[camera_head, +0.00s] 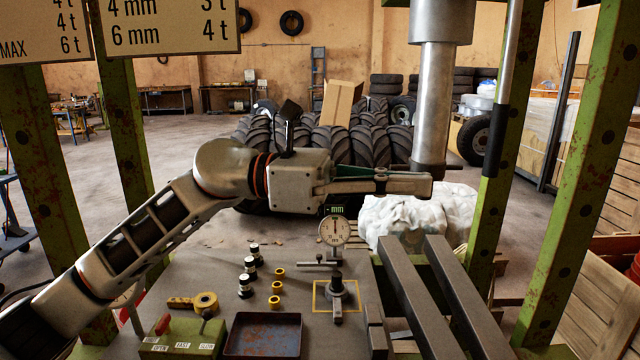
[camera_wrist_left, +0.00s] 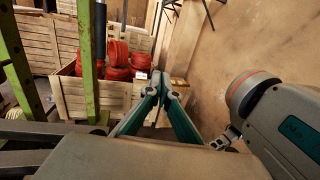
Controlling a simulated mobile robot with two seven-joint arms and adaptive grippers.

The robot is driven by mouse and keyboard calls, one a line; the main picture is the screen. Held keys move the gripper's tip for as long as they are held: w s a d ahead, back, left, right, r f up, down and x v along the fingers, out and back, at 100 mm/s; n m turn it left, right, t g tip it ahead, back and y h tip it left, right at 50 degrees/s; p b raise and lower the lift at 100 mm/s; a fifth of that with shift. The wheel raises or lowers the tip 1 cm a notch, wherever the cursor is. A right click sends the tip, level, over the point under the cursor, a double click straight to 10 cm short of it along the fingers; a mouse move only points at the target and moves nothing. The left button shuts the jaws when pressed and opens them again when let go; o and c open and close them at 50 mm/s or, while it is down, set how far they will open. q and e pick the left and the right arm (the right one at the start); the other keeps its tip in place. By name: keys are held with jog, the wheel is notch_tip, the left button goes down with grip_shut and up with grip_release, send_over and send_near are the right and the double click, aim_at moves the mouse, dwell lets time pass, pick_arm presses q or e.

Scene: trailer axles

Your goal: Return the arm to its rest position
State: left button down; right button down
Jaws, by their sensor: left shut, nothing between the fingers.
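My left arm comes in from the left of the head view, raised above the workbench, with its forearm roughly level. My left gripper (camera_head: 415,184) points right, just in front of the press's steel ram. Whether it touches the ram cannot be told. In the left wrist view the green-sided fingers of my left gripper (camera_wrist_left: 162,82) come together at the tips, with nothing between them.
The green press frame (camera_head: 560,200) stands on both sides, with the steel ram (camera_head: 430,110) near the gripper. Two steel bars (camera_head: 420,300) lie right.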

pick_arm(q)
jog(key=w+a+f+n+t+h, duration=0.6)
jog(key=f+n+t, duration=0.45)
jog(key=n, duration=0.85)
jog(key=w+a+f+n+t+y+p, duration=0.1)
jog(key=w+a+f+n+t+y, duration=0.1)
jog(key=a+f+n+t+y, duration=0.6)
jog(key=w+a+f+n+t+y+p, duration=0.1)
jog(key=a+f+n+t+y, duration=0.25)
jog(key=f+n, duration=0.8)
jog(key=s+a+f+n+g+y, duration=0.2)
jog(key=s+a+f+n+y, duration=0.2)
jog(key=f, duration=0.6)
jog(key=s+a+f+n+g+y, duration=0.1)
jog(key=s+a+f+n+y, duration=0.3)
jog(key=f, duration=0.5)
jog(key=s+a+f+n+g+y, duration=0.1)
jog(key=s+a+f+n+g, duration=0.1)
jog(key=s+f, duration=0.5)
jog(key=s+a+f+n+g, duration=0.3)
jog(key=s+f, duration=0.4)
jog(key=s, duration=0.2)
jog(key=shift+a+y, duration=0.35)
jog(key=shift+a, duration=0.05)
pick_arm(e)
jog(key=shift+s+a+r, duration=0.1)
jog(key=shift+a+r, duration=0.1)
jog(key=shift+r, duration=0.45)
jog(key=shift+r, duration=0.2)
